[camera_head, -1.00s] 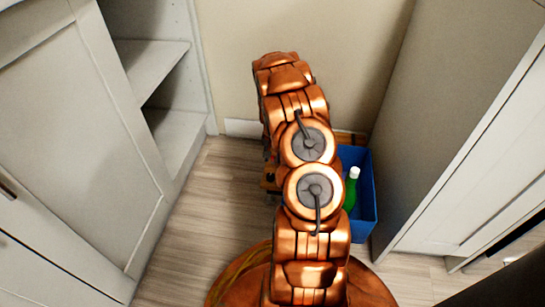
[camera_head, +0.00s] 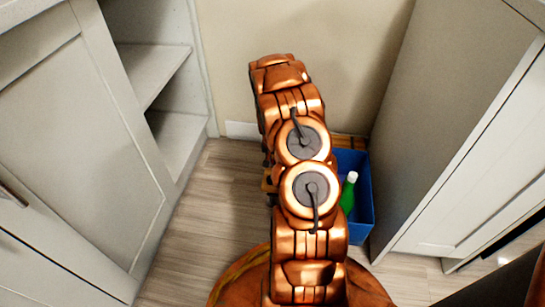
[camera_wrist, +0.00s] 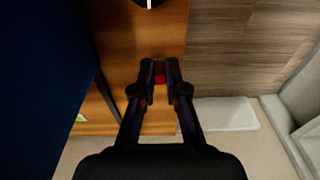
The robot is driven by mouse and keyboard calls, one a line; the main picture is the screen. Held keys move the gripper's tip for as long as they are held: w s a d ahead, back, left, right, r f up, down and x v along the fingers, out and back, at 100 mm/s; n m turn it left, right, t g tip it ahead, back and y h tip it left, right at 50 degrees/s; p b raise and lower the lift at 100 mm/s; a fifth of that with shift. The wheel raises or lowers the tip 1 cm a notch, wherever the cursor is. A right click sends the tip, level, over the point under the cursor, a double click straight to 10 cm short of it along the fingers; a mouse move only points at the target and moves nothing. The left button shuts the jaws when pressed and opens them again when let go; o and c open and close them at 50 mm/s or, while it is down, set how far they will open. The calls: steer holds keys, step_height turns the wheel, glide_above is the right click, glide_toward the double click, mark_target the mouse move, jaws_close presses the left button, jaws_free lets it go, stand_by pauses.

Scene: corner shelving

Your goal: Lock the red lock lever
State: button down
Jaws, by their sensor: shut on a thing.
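The red lock lever (camera_wrist: 160,78) shows as a small red patch between my fingertips in the wrist view. My gripper (camera_wrist: 160,70) is shut on it, and the fingers cover most of it. An orange-brown wooden surface (camera_wrist: 140,35) lies around and beyond the fingertips. The lever's angle cannot be told, as little of it shows. In the head view my copper arm hides the gripper and the lever.
A blue bin (camera_head: 367,215) with a green bottle (camera_head: 348,196) stands right of my arm. Wood (camera_head: 348,140) shows behind it. White cabinets (camera_head: 80,150) and open shelves (camera_head: 175,135) are left; a cabinet (camera_head: 445,120) stands right. Floor (camera_head: 205,225) is free at left.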

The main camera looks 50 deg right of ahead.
steer(key=shift+s+p, duration=0.1)
steer(key=shift+p, duration=0.2)
steer(key=c, duration=1.2)
jaws_free()
steer(key=shift+a, duration=0.1)
steer(key=shift+r, duration=0.1)
step_height(320, 180, up, 12)
steer(key=s+a, duration=0.1)
steer(key=shift+a+f, duration=0.2)
steer(key=shift+a, duration=0.05)
